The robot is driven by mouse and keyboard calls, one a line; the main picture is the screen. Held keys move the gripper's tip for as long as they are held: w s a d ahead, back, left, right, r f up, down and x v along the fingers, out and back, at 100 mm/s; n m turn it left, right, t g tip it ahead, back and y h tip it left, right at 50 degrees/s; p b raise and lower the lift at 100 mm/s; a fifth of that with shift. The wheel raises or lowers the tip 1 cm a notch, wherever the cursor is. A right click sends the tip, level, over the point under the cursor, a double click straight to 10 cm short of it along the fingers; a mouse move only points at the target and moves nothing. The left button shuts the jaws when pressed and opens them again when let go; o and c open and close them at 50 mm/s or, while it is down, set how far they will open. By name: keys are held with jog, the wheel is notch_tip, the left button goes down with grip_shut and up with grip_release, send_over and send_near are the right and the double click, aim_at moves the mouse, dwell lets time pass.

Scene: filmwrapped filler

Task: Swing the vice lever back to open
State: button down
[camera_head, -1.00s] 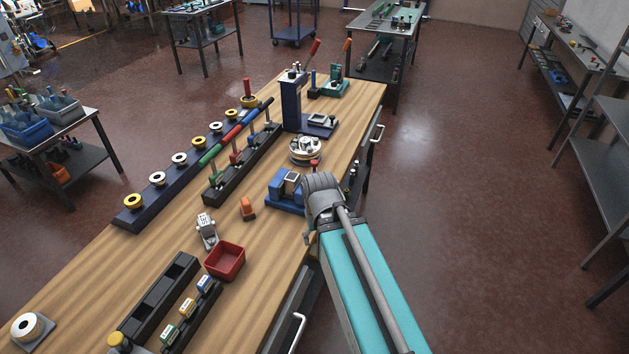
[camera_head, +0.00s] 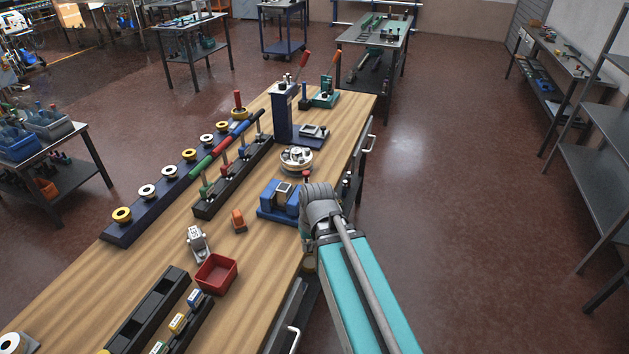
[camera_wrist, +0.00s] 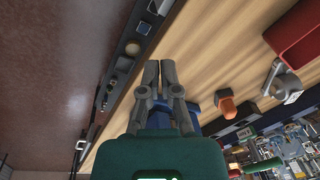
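The blue vice (camera_head: 274,204) sits on the wooden bench near its right edge, with a pale block between its jaws. A small red knob (camera_head: 307,173) shows just right of the vice, above my wrist; I cannot tell whether it belongs to the vice lever. The lever's position is not clear. My grey wrist is right beside the vice in the head view and hides my fingers. In the wrist view my gripper (camera_wrist: 159,70) has its two fingers almost together, with nothing visible between them. Part of the blue vice (camera_wrist: 216,126) shows behind and right of it.
A silver round fixture (camera_head: 296,159) and a dark blue press (camera_head: 284,116) stand behind the vice. An orange piece (camera_head: 238,220), a red bin (camera_head: 216,273) and a grey clamp (camera_head: 197,243) are to the left. Open floor lies right of the bench (camera_head: 240,312).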

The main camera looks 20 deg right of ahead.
aim_at(306, 182)
jog(key=w+f+t+y+b, duration=0.1)
jog(key=w+b, duration=0.1)
jog(key=w+f+m+t+y+b, duration=0.1)
jog(key=w, duration=0.2)
jog(key=w+f+m+t+y+b, duration=0.1)
jog(key=w+f+b, duration=0.1)
jog(key=w, duration=0.1)
jog(key=shift+w+d+y+b, duration=0.1)
jog(key=shift+d+y+b, duration=0.2)
jog(key=shift+b, duration=0.05)
jog(key=w+d+m+t+b, duration=0.1)
jog(key=w, duration=0.1)
jog(key=w+d+t+y+b, duration=0.1)
jog(key=w+b, duration=0.1)
jog(key=w+d+m+t+y+b, duration=0.1)
jog(key=w, duration=0.1)
jog(key=shift+w+d+f+m+t+b, duration=0.2)
jog(key=shift+f+m+t+b, duration=0.1)
jog(key=shift+b, duration=0.1)
jog(key=w+d+m+t+b, duration=0.4)
jog(key=d, duration=0.4)
jog(key=w+d+r+m+t+h+b, duration=0.1)
jog(key=w+d+m+t+b, duration=0.3)
jog(key=d, duration=0.4)
jog(key=shift+w+t+b, duration=0.3)
jog(key=shift+w+b, duration=0.15)
jog(key=shift+b, duration=0.1)
jog(key=shift+w, duration=0.1)
